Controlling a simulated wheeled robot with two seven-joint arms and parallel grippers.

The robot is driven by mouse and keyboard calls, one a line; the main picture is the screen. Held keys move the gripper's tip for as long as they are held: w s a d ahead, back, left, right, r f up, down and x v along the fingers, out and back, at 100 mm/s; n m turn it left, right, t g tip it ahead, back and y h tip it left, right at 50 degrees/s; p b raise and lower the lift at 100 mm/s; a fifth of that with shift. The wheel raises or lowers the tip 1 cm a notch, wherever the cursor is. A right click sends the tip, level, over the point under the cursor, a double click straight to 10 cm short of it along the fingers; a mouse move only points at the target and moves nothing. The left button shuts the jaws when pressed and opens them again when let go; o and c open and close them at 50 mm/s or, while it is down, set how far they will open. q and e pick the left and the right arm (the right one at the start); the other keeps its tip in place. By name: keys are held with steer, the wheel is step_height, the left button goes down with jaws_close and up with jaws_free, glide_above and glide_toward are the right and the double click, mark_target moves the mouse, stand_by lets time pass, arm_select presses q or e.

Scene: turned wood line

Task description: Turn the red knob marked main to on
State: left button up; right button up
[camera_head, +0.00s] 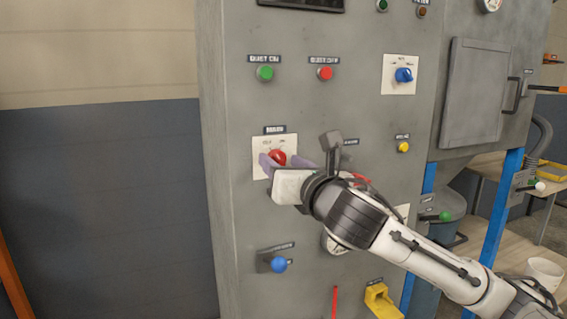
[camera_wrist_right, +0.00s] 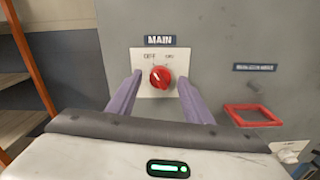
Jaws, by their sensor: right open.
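The red knob (camera_head: 277,157) sits on a white plate (camera_head: 260,144) on the grey cabinet front, under a label that reads MAIN in the wrist view. The wrist view shows the knob (camera_wrist_right: 160,77) with OFF printed at its upper left and ON at its upper right. A small light mark on it seems to point to the upper left, towards OFF. My right gripper (camera_wrist_right: 160,80) is open, its two purple fingers either side of the knob with gaps between. The head view shows it (camera_head: 284,162) in front of the plate. My left gripper is out of view.
Green (camera_head: 265,72) and red (camera_head: 325,73) buttons and a blue selector (camera_head: 404,75) sit above. A blue knob (camera_head: 279,265) is below. A red square frame (camera_wrist_right: 253,115) lies right of the plate. The wall side at left is free.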

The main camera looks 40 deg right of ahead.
steer(key=shift+c, duration=0.3)
steer(key=c, duration=1)
